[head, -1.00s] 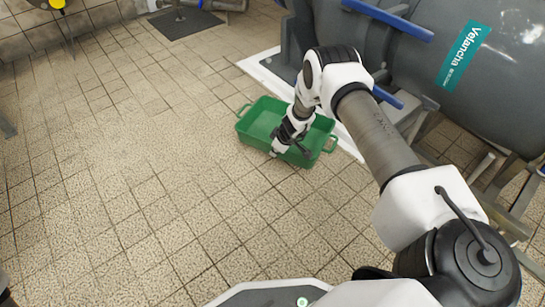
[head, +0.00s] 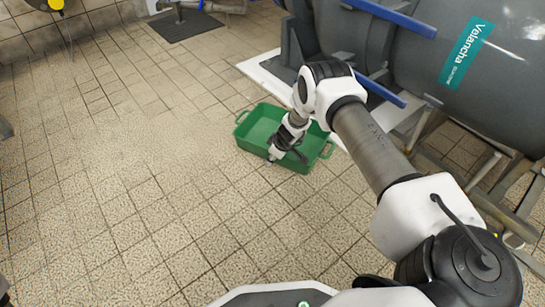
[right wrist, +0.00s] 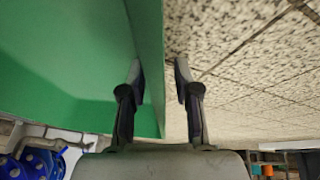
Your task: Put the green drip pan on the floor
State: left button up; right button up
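The green drip pan (head: 255,123) is a shallow rectangular tub with a handle at each end. It appears to rest on the tiled floor beside the white plinth of the tank. My right gripper (head: 271,157) reaches down at its near wall. In the right wrist view, the right gripper (right wrist: 158,75) straddles the pan's green wall (right wrist: 152,50), one finger inside and one outside. Floor shows between the outer finger and the wall, so the fingers are open. The wrist hides part of the pan in the head view. My left gripper is not in view.
The large grey tank (head: 465,75) on its metal frame stands right of the pan, with the white plinth (head: 258,72) behind it. A dark floor grate (head: 186,27) lies at the back. The tiled floor to the left and front is clear.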

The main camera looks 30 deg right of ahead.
jog(key=s+a+p+v, duration=0.1)
jog(key=p+v, duration=0.3)
jog(key=v, duration=0.8)
jog(key=s+a+f+g, duration=0.1)
jog(key=s+a, duration=0.1)
jog(key=s, duration=0.3)
jog(key=s+a+f+m+g+h, duration=0.1)
jog(key=s+f+g, duration=0.1)
jog(key=s, duration=0.4)
jog(key=s+a+f+m+g+h, duration=0.1)
jog(key=s+a+f, duration=0.1)
jog(key=s, duration=0.4)
jog(key=shift+a+f, duration=0.15)
jog(key=shift+a, duration=0.2)
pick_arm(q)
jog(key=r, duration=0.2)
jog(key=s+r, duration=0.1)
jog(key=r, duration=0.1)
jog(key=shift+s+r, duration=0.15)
pick_arm(e)
jog(key=s+a+r+m, duration=0.1)
jog(key=s+a+m, duration=0.1)
jog(key=s+a, duration=0.3)
jog(key=s+a+r+m+y, duration=0.1)
jog(key=s+a, duration=0.4)
jog(key=s, duration=0.5)
jog(key=shift+r+m, duration=0.5)
